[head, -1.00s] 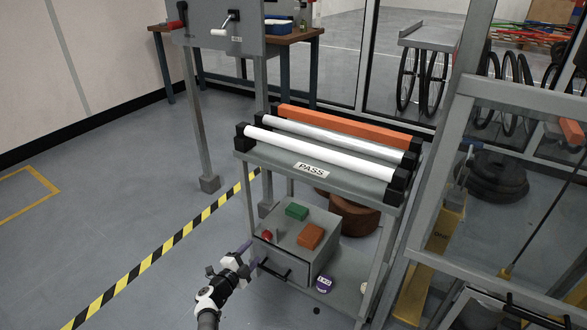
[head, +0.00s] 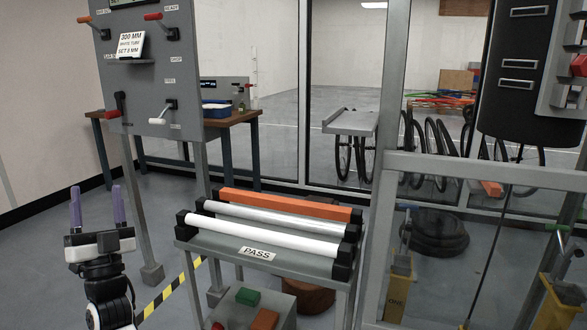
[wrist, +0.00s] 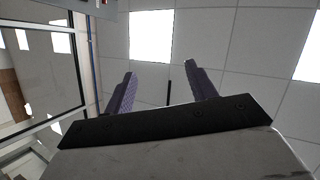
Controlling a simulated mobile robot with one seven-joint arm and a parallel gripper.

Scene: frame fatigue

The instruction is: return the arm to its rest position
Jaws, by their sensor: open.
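My gripper (head: 98,208) is at the lower left of the head view, pointing straight up. Its two purple fingers are apart with nothing between them. It stands in open air to the left of the PASS rack, and touches nothing that I can see. In the wrist view my gripper (wrist: 160,90) also shows with its fingers spread and empty, against the ceiling panels (wrist: 200,35).
The PASS rack (head: 255,253) holds a white tube, a silver tube and an orange bar. A grey lever panel (head: 150,70) on legs stands behind my gripper. A glass-panelled frame (head: 440,165) is at right. Green (head: 247,296) and orange (head: 264,319) blocks lie below the rack.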

